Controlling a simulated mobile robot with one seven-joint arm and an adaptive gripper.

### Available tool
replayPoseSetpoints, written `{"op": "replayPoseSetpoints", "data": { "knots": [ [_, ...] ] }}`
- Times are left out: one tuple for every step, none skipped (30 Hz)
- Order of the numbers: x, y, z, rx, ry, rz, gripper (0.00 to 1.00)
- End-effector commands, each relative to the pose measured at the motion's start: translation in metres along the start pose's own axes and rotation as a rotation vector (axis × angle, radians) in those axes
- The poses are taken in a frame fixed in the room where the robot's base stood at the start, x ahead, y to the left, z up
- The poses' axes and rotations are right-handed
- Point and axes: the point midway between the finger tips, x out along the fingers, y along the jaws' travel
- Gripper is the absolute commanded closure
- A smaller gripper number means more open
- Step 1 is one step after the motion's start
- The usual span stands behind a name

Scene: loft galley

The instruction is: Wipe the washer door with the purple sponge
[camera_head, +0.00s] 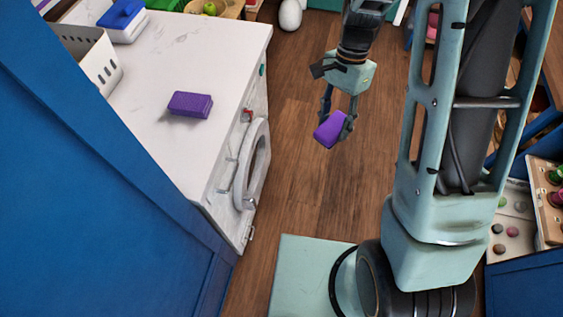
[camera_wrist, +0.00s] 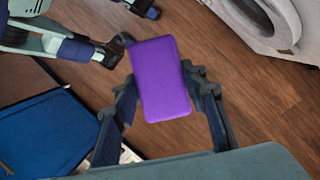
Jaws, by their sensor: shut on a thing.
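My gripper (camera_head: 336,120) is shut on a purple sponge (camera_head: 328,131), held in the air over the wooden floor. In the wrist view the sponge (camera_wrist: 161,80) sits between the two fingers, its broad face showing. The washer door (camera_head: 258,165) is a round white-rimmed door on the front of the white unit, to the left of my gripper and apart from it. It shows seen steeply from above. Part of the door (camera_wrist: 265,22) is also in the wrist view at top right, cut off by the frame.
A darker purple block (camera_head: 190,104) lies on the white counter (camera_head: 165,60) above the washer. A white perforated basket (camera_head: 100,62) and a blue and white box (camera_head: 122,20) stand behind it. A white rounded object (camera_head: 290,14) is on the floor at the back. Floor between gripper and washer is clear.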

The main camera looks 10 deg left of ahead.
Motion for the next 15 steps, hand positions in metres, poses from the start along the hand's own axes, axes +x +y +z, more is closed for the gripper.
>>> {"op": "replayPoseSetpoints", "data": {
  "knots": [
    [0.016,-0.007,0.007,0.065,0.009,0.003,0.80],
    [0.021,-0.010,0.010,0.112,0.013,0.006,0.80],
    [0.027,-0.014,0.014,0.176,0.019,0.009,0.80],
    [0.031,-0.017,0.018,0.223,0.022,0.013,0.80],
    [0.036,-0.020,0.021,0.270,0.024,0.018,0.80],
    [0.042,-0.024,0.025,0.335,0.027,0.025,0.80],
    [0.046,-0.027,0.028,0.385,0.027,0.031,0.80],
    [0.050,-0.030,0.031,0.435,0.027,0.038,0.80],
    [0.055,-0.034,0.034,0.501,0.028,0.046,0.80],
    [0.059,-0.038,0.037,0.555,0.025,0.055,0.80],
    [0.064,-0.041,0.039,0.608,0.024,0.064,0.80],
    [0.069,-0.044,0.042,0.681,0.020,0.078,0.80],
    [0.073,-0.048,0.044,0.738,0.015,0.088,0.80],
    [0.077,-0.051,0.047,0.796,0.010,0.101,0.80],
    [0.083,-0.056,0.049,0.878,-0.001,0.119,0.80]
  ]
}}
